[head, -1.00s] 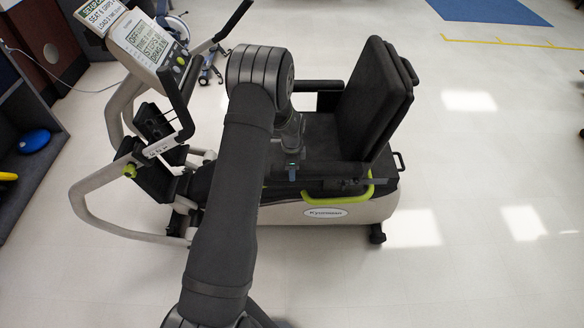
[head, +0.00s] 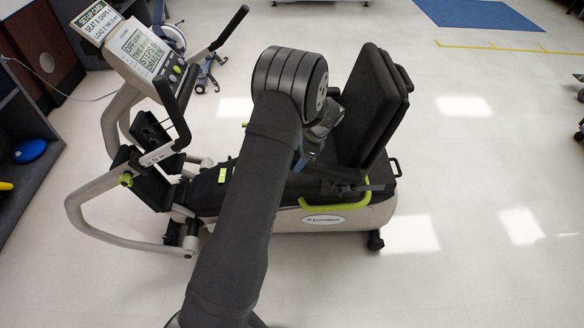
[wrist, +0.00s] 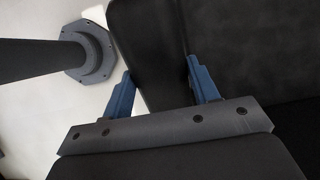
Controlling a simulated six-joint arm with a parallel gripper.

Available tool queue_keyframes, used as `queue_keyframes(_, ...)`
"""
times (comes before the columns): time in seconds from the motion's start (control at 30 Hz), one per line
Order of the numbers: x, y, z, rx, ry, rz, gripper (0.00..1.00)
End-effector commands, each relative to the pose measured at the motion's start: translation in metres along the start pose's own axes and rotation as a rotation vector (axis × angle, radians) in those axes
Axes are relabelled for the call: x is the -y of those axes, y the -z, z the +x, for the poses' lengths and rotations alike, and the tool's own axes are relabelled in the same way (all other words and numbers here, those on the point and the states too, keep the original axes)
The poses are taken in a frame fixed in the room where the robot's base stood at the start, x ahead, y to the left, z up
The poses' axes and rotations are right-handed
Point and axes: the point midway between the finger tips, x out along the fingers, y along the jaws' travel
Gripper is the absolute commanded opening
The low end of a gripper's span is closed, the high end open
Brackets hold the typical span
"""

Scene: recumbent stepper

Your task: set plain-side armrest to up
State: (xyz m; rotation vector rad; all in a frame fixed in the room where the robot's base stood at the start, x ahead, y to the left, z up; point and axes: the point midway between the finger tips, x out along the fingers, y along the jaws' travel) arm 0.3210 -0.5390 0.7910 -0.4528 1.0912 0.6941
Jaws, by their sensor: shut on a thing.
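The recumbent stepper's black padded seat (head: 375,105) has its backrest on the right. The near-side armrest (head: 342,174) is a dark bar joining the seat near the base of the backrest. It slopes slightly, with its front end a little higher. My gripper (head: 300,163) is at that front end, partly hidden by my arm. In the wrist view, the blue fingers of my gripper (wrist: 162,84) straddle a black padded bar (wrist: 150,45), the armrest, and are shut on it. The far armrest is mostly hidden behind my wrist.
A lime-green handle (head: 345,200) curves below the near armrest. The console (head: 145,50) and handlebars (head: 228,28) stand at the left. Open floor (head: 470,210) lies to the right.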

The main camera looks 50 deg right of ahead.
Motion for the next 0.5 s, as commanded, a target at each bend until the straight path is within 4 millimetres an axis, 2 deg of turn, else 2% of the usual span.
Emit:
queue_keyframes(0.03, 0.001, 0.005, -0.013, 0.045, 0.006, 0.004, 0.14)
queue_keyframes(0.2, 0.001, 0.015, -0.049, 0.205, 0.006, 0.002, 0.14)
queue_keyframes(0.5, 0.001, 0.042, -0.099, 0.452, 0.005, 0.0, 0.14)
